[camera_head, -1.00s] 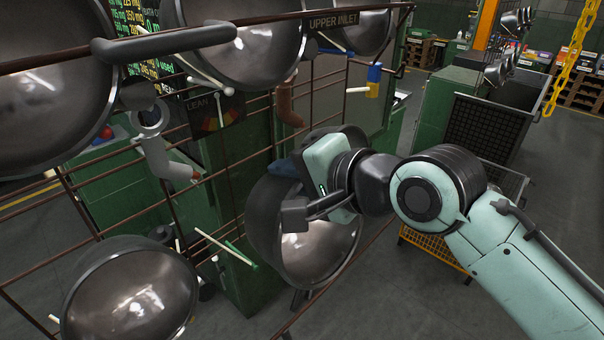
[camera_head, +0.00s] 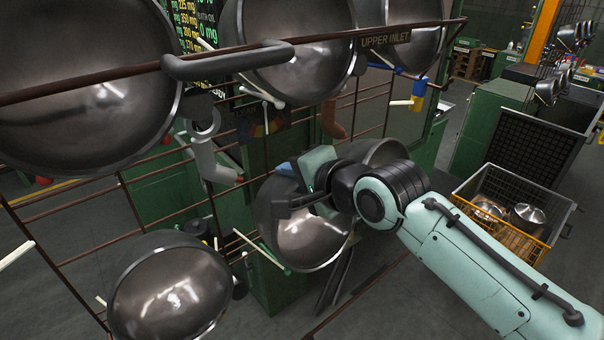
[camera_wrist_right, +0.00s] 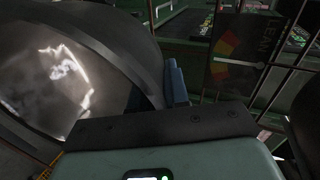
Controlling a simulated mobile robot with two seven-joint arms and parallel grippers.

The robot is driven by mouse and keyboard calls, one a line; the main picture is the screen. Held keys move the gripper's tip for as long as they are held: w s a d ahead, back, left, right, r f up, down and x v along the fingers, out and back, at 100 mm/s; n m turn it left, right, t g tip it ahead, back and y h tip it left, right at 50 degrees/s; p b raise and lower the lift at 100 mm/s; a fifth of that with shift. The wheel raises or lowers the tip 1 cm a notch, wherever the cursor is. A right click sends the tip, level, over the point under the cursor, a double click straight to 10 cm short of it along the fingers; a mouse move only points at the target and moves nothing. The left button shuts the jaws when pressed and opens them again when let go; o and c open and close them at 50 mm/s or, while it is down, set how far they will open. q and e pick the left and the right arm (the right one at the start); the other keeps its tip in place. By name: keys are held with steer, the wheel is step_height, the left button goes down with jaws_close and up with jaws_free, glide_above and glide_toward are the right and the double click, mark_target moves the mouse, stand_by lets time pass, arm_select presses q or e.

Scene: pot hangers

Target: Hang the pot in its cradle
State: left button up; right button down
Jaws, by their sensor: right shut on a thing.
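A round steel pot (camera_head: 318,245) is held in front of the wire rack, its shiny inside facing me; it also fills the left of the right wrist view (camera_wrist_right: 75,80). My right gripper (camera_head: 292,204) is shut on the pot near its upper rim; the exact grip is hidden. Pale pegs with green tips (camera_head: 262,250) stick out from the rack just left of the pot. I cannot tell whether these form its cradle or whether the pot touches them. My left gripper is not in view.
Other pots hang on the rack, at upper left (camera_head: 80,80), top middle (camera_head: 292,50) and lower left (camera_head: 172,290). A dark grey bar (camera_head: 228,62) crosses the front of the rack. A wire basket (camera_head: 555,228) with pots stands at right.

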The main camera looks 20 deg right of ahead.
steer(key=shift+w+a, duration=0.15)
steer(key=shift+w, duration=0.3)
steer(key=shift+w+a+f, duration=0.25)
steer(key=shift+w+f, duration=0.35)
steer(key=shift+f, duration=0.05)
steer(key=shift+w+a+f, duration=0.2)
steer(key=shift+w+f, duration=0.35)
steer(key=shift+f, duration=0.1)
steer(key=shift+w+f+b, duration=0.15)
steer(key=shift+f+b, duration=0.2)
steer(key=shift+f, duration=0.05)
steer(key=shift+f, duration=0.25)
